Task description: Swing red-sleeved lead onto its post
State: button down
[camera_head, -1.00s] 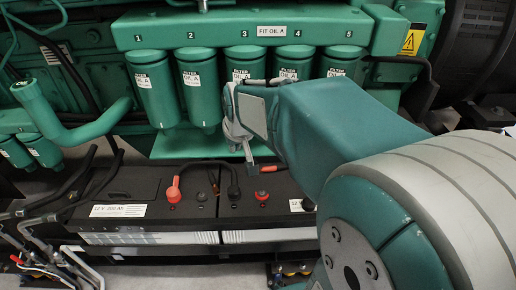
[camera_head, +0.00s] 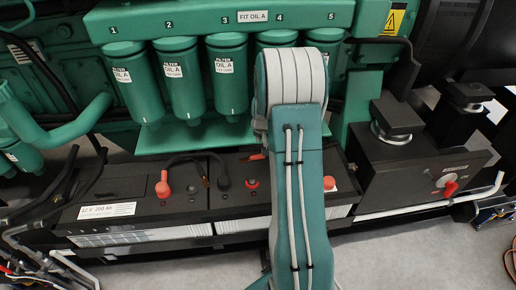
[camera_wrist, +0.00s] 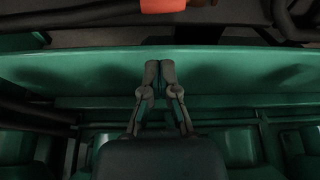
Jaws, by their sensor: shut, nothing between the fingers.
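The red sleeve (camera_head: 257,157) of a lead shows at the back edge of the batteries, partly hidden by my arm. In the wrist view an orange-red sleeve (camera_wrist: 163,5) is cut by the top edge, beyond a green ledge. Red-marked posts stand on the battery top: one (camera_head: 252,184) left of my arm and one (camera_head: 329,183) right of it. A red boot (camera_head: 163,185) sits further left. My gripper (camera_wrist: 159,68) is shut and empty over the green ledge, apart from the sleeve in the picture. My arm hides it in the head view.
Green oil filters (camera_head: 227,75) hang above a green shelf (camera_head: 185,138) behind the batteries (camera_head: 125,190). A black lead (camera_head: 222,178) arches between the batteries. A dark box with a red knob (camera_head: 450,188) stands to the right. Open floor lies in front.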

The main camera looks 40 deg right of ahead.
aim_at(258, 152)
jog(key=x, duration=1)
jog(key=shift+s, duration=0.1)
